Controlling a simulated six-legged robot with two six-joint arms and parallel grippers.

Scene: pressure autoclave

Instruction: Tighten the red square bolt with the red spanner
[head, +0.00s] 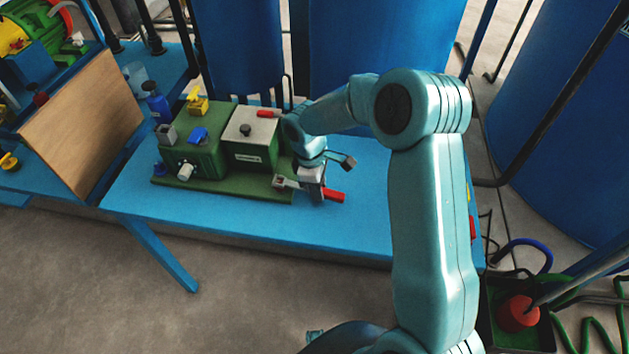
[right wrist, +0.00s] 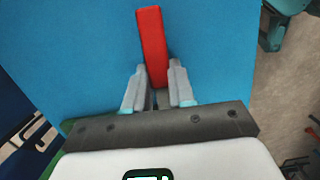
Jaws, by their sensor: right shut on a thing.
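The red spanner has a red handle (head: 333,196) and a grey head (head: 283,182). My right gripper (head: 314,186) is shut on it just above the blue table, at the right end of the green machine base. The spanner lies roughly level, its handle pointing right and its grey head left, close to the base's front right corner. In the right wrist view, the red handle (right wrist: 152,45) sticks out beyond the two fingers of my right gripper (right wrist: 156,88). My left gripper is not in view.
The green machine (head: 194,150) carries a grey-topped box (head: 252,128) with a red lever (head: 268,114), plus yellow and blue parts. The blue table (head: 215,212) is clear in front. A wooden board (head: 84,122) leans at left. Large blue tanks (head: 375,45) stand behind.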

